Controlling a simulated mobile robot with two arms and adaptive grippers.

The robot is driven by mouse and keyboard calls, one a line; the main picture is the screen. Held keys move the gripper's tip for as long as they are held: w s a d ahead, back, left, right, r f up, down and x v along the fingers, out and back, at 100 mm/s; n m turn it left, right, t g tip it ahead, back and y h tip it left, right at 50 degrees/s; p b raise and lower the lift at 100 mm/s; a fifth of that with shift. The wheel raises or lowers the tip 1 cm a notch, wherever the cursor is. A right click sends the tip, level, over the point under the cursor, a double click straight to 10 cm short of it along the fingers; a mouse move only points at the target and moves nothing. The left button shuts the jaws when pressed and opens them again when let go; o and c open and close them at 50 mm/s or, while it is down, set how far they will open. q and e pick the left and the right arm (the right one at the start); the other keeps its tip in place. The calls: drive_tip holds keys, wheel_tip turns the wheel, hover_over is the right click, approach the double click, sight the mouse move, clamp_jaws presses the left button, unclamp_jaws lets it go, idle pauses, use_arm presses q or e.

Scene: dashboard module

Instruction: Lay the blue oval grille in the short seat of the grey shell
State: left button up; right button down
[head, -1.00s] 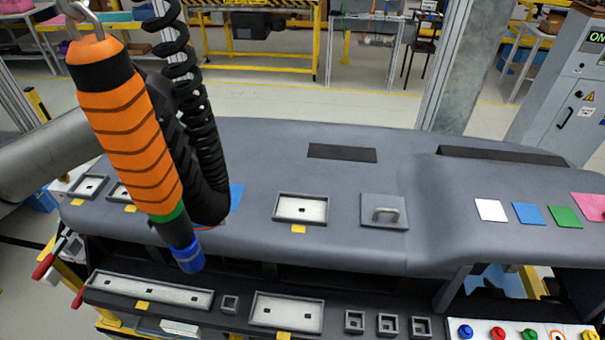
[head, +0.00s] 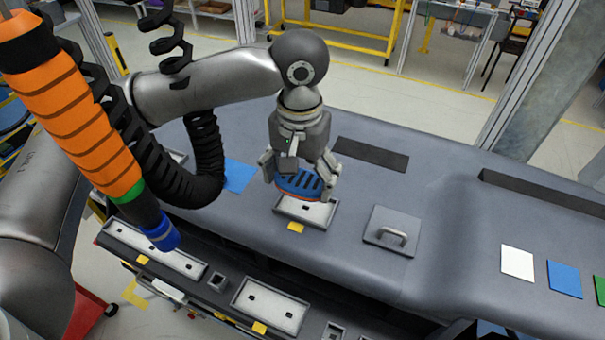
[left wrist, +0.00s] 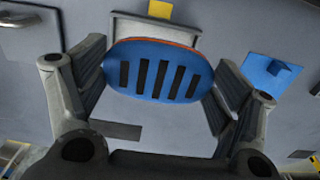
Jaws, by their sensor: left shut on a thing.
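The blue oval grille (head: 299,184) has dark slots and an orange lower edge. My left gripper (head: 300,182) is shut on it by its two ends, and it also shows between the fingers in the left wrist view (left wrist: 160,72). The grille is over a short rectangular seat (head: 318,212) with a grey rim and pale floor, on top of the grey shell (head: 350,255). The grille hides the seat's far part. In the left wrist view the seat's rim (left wrist: 122,25) shows behind the grille, which looks held above it. My right gripper is not in view.
A grey plate with a handle (head: 388,238) lies right of the seat. A blue square (head: 238,175) lies to its left. A hanging orange tool (head: 85,115) with a coiled black hose occupies the left side. Longer seats (head: 270,305) line the lower front ledge.

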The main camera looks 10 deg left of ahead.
sight(305, 209)
use_arm(q)
drive_tip(key=shift+w+d+f, duration=0.1)
drive_tip(key=shift+d, duration=0.15)
drive_tip(key=shift+w+d+f, duration=0.1)
drive_tip(key=shift+d+f, duration=0.1)
drive_tip(key=shift+f, duration=0.4)
drive_tip(key=shift+w+d+f, duration=0.1)
drive_tip(key=shift+d+f, duration=0.05)
drive_tip(key=shift+f, duration=0.4)
drive_tip(key=shift+s+a+f, duration=0.1)
drive_tip(key=shift+f, duration=0.25)
drive_tip(key=shift+a+f, duration=0.1)
drive_tip(key=shift+f, duration=1.35)
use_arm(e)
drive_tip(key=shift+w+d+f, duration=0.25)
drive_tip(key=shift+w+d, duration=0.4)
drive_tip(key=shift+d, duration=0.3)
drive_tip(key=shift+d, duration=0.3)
